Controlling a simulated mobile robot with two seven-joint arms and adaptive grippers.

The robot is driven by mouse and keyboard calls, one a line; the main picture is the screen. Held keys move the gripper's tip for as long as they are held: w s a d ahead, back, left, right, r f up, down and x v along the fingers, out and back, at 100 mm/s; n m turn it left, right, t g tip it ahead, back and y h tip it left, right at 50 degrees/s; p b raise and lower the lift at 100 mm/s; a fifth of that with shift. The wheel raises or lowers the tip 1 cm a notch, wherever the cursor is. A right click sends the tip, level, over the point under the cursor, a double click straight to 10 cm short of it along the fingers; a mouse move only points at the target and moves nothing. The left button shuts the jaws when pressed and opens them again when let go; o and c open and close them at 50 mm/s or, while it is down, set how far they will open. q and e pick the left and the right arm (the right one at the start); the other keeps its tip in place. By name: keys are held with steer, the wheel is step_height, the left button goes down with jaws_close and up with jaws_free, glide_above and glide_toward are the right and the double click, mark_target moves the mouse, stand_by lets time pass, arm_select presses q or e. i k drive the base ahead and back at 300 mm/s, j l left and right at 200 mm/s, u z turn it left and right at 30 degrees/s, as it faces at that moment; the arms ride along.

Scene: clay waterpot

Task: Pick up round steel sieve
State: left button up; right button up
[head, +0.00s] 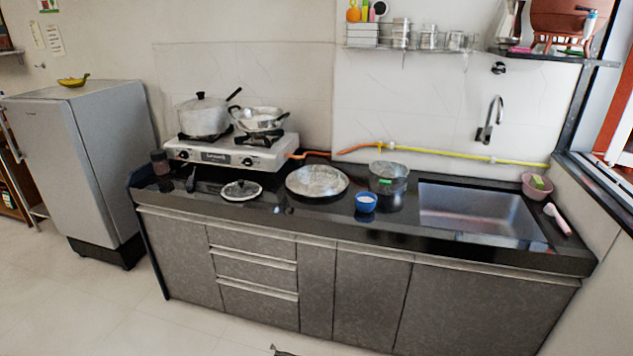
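A wide, shallow round steel piece (317,181), which looks like the round steel sieve, lies on the black counter (262,208) in front of the stove's right end. Its mesh is too small to make out. Nothing covers it. A deeper round steel vessel (389,178) with a green mark stands to its right. Neither of my grippers is clearly in view, and nothing holds the sieve.
A small blue bowl (365,202) stands right of the sieve, and a lid (241,190) lies to its left. The stove (232,151) carries two pots. The sink (478,208) is at right. Open floor (170,325) lies before the cabinets. A small dark piece at the bottom edge is unclear.

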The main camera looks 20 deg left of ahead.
mark_target(314, 189)
steer(key=i+j+z, duration=0.1)
steer(key=i+j, duration=0.15)
steer(key=i+j+z, duration=0.1)
steer(key=i+j, duration=0.15)
steer(key=i+j+z, duration=0.1)
steer(key=i+j, duration=0.15)
steer(key=j, duration=0.15)
steer(key=i+j+z, duration=0.15)
steer(key=j, duration=0.2)
steer(key=i+j+z, duration=0.1)
steer(key=i+j, duration=0.15)
steer(key=j, duration=0.15)
steer(key=i+j+z, duration=0.1)
steer(key=j, duration=0.25)
steer(key=i, duration=0.1)
